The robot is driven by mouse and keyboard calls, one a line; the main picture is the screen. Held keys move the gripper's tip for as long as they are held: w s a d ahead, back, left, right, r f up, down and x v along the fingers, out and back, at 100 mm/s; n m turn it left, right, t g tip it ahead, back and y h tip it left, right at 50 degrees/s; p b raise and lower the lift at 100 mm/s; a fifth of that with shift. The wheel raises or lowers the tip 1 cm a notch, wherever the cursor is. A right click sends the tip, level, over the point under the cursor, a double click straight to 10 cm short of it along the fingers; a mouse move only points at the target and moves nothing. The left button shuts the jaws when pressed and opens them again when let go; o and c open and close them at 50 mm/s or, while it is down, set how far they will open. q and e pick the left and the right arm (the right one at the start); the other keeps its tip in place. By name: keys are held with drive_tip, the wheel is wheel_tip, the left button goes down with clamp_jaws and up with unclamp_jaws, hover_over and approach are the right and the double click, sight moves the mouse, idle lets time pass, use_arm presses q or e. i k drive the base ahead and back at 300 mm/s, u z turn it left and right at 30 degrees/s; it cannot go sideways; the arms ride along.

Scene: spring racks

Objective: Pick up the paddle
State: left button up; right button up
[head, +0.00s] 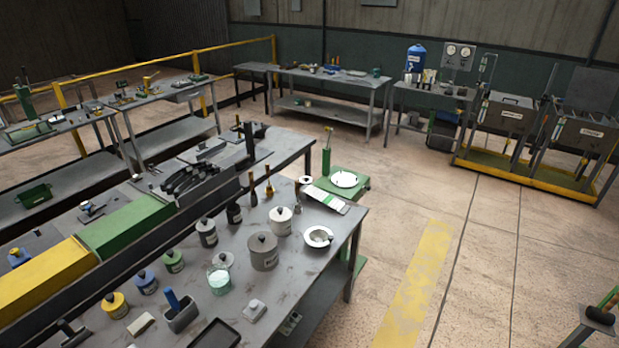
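I cannot tell for sure which thing is the paddle. Two slim tools with brown upright handles, one on the left (252,189) and one on the right (268,183), stand near the back edge of the grey metal workbench (335,243). A blue-handled thing (173,299) stands in a grey holder (182,318) near the front of the same bench.
The bench holds several lidded canisters, including a large grey one (263,252), a glass jar (219,281), a round metal dish (318,237) and a dark tray (214,335). Floor right of it, with a yellow stripe (415,285), is open.

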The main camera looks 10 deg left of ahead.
sight(250, 172)
drive_tip(key=z, duration=0.7)
drive_tip(key=i, duration=2.5)
drive_tip(key=u, duration=0.75)
